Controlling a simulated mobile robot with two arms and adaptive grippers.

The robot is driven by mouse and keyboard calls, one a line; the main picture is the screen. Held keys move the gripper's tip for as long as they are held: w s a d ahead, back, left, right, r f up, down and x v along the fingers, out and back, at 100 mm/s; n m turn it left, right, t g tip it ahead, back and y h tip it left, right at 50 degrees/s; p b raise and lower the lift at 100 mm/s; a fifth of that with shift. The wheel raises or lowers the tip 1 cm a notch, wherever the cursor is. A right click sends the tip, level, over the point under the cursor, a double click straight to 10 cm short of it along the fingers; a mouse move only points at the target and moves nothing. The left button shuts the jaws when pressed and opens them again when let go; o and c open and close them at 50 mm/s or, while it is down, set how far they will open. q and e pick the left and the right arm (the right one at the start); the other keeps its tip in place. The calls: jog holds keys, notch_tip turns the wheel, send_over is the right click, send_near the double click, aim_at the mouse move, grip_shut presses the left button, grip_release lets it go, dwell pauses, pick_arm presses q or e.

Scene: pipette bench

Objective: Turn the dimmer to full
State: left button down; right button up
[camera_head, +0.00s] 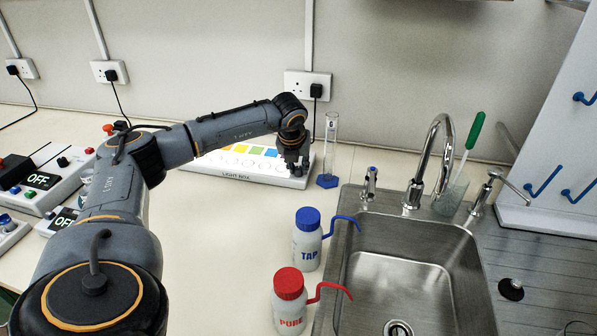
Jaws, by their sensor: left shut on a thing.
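The light box (262,178) is a low white panel against the back of the bench, with colored squares and a row of round outlines on its bright top. My left gripper (295,167) points down at the right end of the light box, its fingers shut on the dimmer there. The fingers hide the dimmer, so its setting cannot be read. My left arm reaches across the left part of the view and covers part of the box's left side. My right gripper is not in view.
A glass cylinder (331,146) on a blue base stands close right of the gripper. The TAP bottle (307,249) and PURE bottle (290,312) stand by the sink (407,262). Devices with OFF displays (42,180) are at left. The front middle bench is clear.

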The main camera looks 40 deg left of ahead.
pick_arm(q)
jog(key=m+h, duration=0.1)
jog(key=m, duration=0.1)
jog(key=m+h+b, duration=0.1)
jog(key=m, duration=0.2)
jog(key=shift+a+m+t, duration=0.2)
jog(key=shift+m+t, duration=0.1)
jog(key=shift+a+m+h, duration=0.1)
jog(key=shift+m+h, duration=0.9)
jog(key=shift+m, duration=1.2)
jog(key=c, duration=1.2)
grip_release()
jog(key=shift+o, duration=0.2)
jog(key=shift+r, duration=0.1)
jog(key=v, duration=1.2)
jog(key=shift+w, duration=0.2)
